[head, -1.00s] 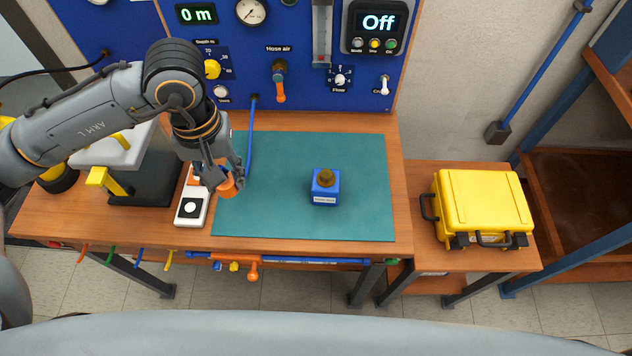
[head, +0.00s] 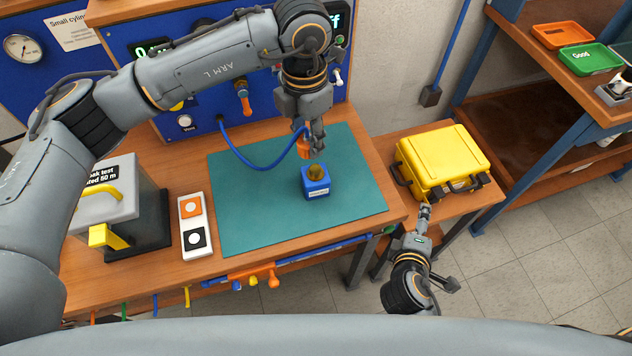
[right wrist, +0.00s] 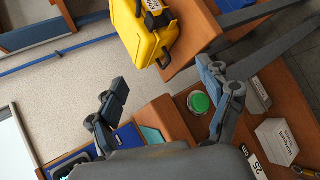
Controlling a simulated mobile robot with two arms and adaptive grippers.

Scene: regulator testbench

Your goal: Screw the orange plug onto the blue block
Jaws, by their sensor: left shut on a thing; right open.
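The orange plug (head: 303,146) is in my left gripper (head: 312,150), which is shut on it in the head view. The fingers partly hide the plug. A blue hose (head: 245,160) curves from the panel up to the plug. The blue block (head: 316,188) sits on the green mat with a round brass-coloured top (head: 316,172).
The green mat (head: 245,222) is clear around the block. A white holder (head: 194,224) with orange and black marks lies left of it, beside a grey box (head: 104,212). A yellow case (head: 440,160) stands on the side table. The blue panel rises behind.

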